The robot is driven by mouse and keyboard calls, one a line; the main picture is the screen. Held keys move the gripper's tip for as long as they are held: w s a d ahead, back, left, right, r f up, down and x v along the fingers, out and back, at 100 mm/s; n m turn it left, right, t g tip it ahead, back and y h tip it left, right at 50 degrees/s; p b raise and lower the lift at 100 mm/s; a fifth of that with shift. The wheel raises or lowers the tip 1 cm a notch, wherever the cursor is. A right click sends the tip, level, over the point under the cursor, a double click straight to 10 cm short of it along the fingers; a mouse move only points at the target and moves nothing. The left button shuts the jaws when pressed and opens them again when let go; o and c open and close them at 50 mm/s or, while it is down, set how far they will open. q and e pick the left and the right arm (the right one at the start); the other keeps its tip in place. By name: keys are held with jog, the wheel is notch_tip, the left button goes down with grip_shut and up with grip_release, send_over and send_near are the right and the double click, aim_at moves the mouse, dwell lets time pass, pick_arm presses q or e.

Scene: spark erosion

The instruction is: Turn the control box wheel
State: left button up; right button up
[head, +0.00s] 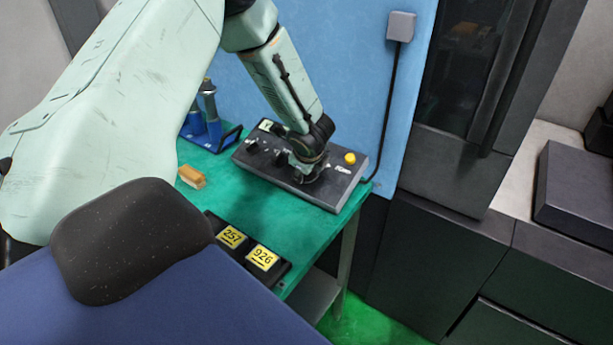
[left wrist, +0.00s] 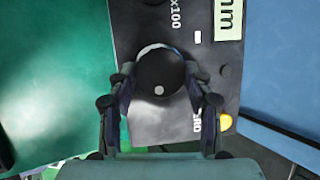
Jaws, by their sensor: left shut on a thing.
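The dark grey control box (head: 328,193) lies on the green table, with knobs and a yellow button (head: 350,158) on its top. My left gripper (head: 308,172) is over the box, pointing down at it, and largely hides the wheel in the head view. In the left wrist view the round black wheel (left wrist: 160,72), with a small pale dot near its lower edge, sits between the two fingers of my left gripper (left wrist: 160,84). The fingers are shut on the wheel from both sides. The yellow button (left wrist: 225,122) is to the right of the fingers. My right gripper is not in view.
A wooden-handled brush (head: 191,177) and a blue tool holder (head: 213,135) are left of the box. A blue panel (head: 365,95) rises behind.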

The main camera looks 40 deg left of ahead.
pick_arm(q)
jog(key=shift+m+b, duration=0.7)
jog(key=shift+t, duration=0.3)
jog(key=o, duration=1.2)
jog(key=shift+c, duration=0.2)
jog(key=v, duration=1.2)
jog(key=shift+a, duration=0.1)
